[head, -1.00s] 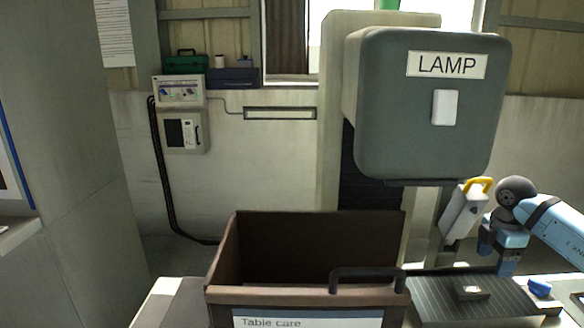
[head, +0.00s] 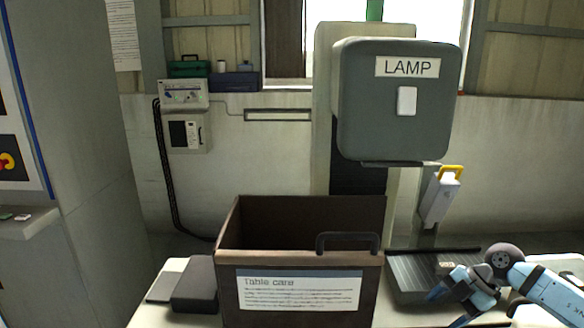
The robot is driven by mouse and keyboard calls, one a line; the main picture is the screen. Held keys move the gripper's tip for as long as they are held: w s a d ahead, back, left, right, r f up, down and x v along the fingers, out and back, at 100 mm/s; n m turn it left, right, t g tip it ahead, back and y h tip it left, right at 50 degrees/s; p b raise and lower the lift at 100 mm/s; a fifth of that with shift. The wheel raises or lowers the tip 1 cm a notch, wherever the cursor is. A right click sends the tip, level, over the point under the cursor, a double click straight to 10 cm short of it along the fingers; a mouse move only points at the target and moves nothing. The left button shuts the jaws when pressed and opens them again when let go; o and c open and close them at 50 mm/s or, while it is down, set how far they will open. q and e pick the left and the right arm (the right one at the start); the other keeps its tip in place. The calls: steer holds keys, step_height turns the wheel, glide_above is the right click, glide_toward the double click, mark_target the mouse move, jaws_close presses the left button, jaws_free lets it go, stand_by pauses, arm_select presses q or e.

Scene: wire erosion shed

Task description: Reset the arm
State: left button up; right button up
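My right arm, light blue with dark joints, comes in from the right edge in the head view. Its gripper (head: 449,308) points down and left, low over the table in front of the ribbed dark tray (head: 408,272). Its two fingers look spread apart, with nothing visible between them. My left arm and gripper are not in view.
A brown open box (head: 228,285) labelled "Table care" stands on the pale table, left of my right gripper. Dark flat cases (head: 195,285) lie left of it. A grey LAMP housing (head: 390,120) rises behind. A yellow-handled white holder (head: 440,198) hangs beside it.

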steer(key=s+a+f+m+t+y, duration=0.1)
steer(key=s+a+f+t+y, duration=0.4)
steer(key=s+a+t+y, duration=0.1)
steer(key=s+d+f+m+t+h, duration=0.1)
steer(key=s+d+f+m+h, duration=0.4)
steer(key=s+f, duration=0.35)
steer(key=s+d+f+m+t+h, duration=0.1)
steer(key=s+d+f+m+h, duration=0.25)
steer(key=s+f+h, duration=0.4)
steer(key=s+a+f+m+t+y, duration=0.1)
steer(key=s+a+m+t+y, duration=0.15)
steer(key=a+m, duration=1.4)
arm_select(q)
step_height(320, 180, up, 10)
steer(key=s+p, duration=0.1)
steer(key=p, duration=1)
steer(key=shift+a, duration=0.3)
arm_select(e)
steer(key=s+a+r+n, duration=0.1)
steer(key=a+r+n, duration=0.4)
steer(key=r, duration=0.5)
steer(key=shift+a+r+n+g, duration=0.15)
steer(key=shift+a+n+g, duration=0.2)
steer(key=shift+n, duration=0.75)
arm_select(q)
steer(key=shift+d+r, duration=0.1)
